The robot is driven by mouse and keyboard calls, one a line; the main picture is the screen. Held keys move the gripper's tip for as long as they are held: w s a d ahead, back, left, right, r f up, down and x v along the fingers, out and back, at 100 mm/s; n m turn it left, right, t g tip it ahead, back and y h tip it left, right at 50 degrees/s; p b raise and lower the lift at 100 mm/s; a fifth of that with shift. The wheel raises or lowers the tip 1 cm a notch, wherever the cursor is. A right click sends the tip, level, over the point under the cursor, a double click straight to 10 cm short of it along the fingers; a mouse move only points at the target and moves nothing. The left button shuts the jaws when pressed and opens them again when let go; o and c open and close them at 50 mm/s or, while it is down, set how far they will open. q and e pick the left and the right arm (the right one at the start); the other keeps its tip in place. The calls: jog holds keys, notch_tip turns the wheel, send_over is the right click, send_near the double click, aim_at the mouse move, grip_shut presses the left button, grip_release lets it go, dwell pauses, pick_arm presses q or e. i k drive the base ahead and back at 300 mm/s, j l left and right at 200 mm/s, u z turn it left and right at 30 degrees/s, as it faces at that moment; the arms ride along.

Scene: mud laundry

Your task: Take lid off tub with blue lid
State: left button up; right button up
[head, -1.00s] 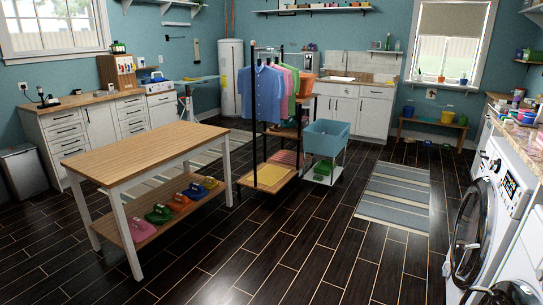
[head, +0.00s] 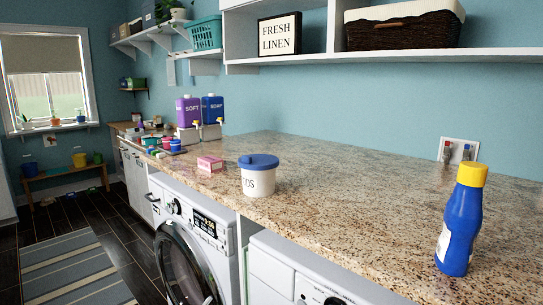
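A white tub (head: 258,182) with printed dark letters stands upright on the granite counter, near its front edge. Its round blue lid (head: 258,161) sits on top and covers the opening. Neither of my grippers shows in the head view.
The speckled counter (head: 340,185) has wide free room behind and right of the tub. A blue bottle with a yellow cap (head: 461,220) stands at the right. A pink box (head: 210,163) lies left of the tub. Purple (head: 188,111) and blue (head: 212,109) dispensers stand farther back. Washer (head: 190,245) below.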

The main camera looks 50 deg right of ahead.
aim_at(253, 162)
jog(key=i+z, duration=0.85)
jog(key=i+j+z, duration=0.25)
jog(key=z, duration=0.15)
